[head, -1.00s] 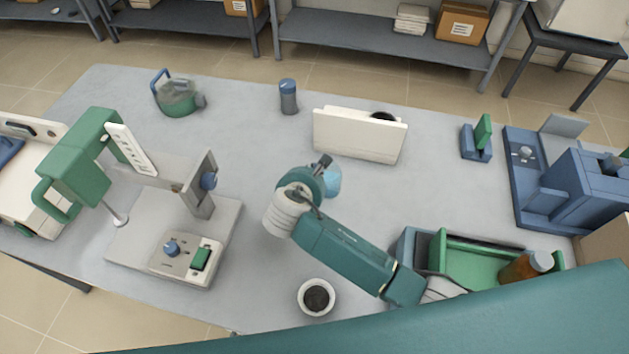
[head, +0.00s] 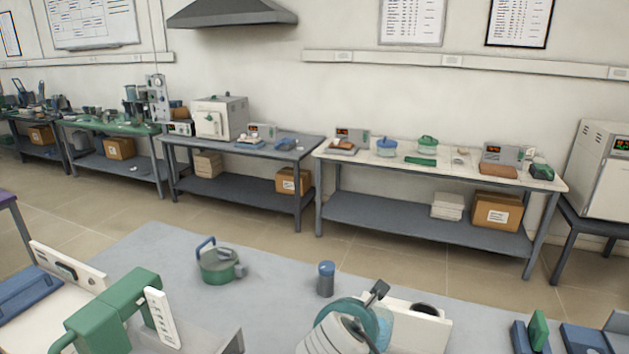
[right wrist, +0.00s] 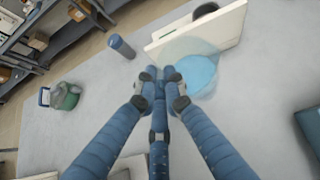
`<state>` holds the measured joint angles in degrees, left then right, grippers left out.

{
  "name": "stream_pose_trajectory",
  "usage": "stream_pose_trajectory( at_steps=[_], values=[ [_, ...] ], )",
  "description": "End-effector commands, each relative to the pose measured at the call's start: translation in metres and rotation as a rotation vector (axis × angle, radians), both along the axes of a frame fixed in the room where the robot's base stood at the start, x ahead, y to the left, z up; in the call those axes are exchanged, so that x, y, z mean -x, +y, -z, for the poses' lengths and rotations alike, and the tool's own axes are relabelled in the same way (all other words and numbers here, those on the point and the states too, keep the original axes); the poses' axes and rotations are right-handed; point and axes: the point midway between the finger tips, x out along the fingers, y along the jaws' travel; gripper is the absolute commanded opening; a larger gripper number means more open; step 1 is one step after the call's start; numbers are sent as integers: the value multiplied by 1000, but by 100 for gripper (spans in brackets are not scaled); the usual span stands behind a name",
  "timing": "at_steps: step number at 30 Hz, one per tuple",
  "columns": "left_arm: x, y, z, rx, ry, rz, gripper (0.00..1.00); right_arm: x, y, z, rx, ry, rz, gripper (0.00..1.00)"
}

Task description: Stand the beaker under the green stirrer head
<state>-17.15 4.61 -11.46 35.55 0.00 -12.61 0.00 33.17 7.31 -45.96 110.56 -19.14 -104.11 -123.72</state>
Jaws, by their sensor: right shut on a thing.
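The beaker (right wrist: 200,75) is clear with light blue contents. In the right wrist view my right gripper (right wrist: 161,82) is shut on it at the tips of its blue fingers. In the head view the beaker (head: 386,325) shows partly behind my right wrist, and the fingertips are hidden. The green stirrer head (head: 112,315) is at the lower left of the head view, left of the beaker and apart from it. The space under the head is cut off by the picture edge. My left gripper is not in view.
A blue-capped grey bottle (head: 326,280) and a green pot with a blue handle (head: 218,264) stand farther back. Grey bench top (head: 270,290) is clear between pot and bottle.

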Motion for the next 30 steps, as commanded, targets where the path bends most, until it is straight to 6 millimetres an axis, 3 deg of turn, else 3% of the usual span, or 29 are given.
stream_pose_trajectory(
  at_steps=[5,12,19,30],
  values=[
    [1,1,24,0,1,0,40,-6,-36,-48,11,-21,-108,0],
    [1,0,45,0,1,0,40,35,-70,-97,10,-16,-266,0],
    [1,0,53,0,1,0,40,72,-87,-110,5,-6,-337,0],
    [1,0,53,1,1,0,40,79,-89,-113,1,-3,-349,0]
  ],
)
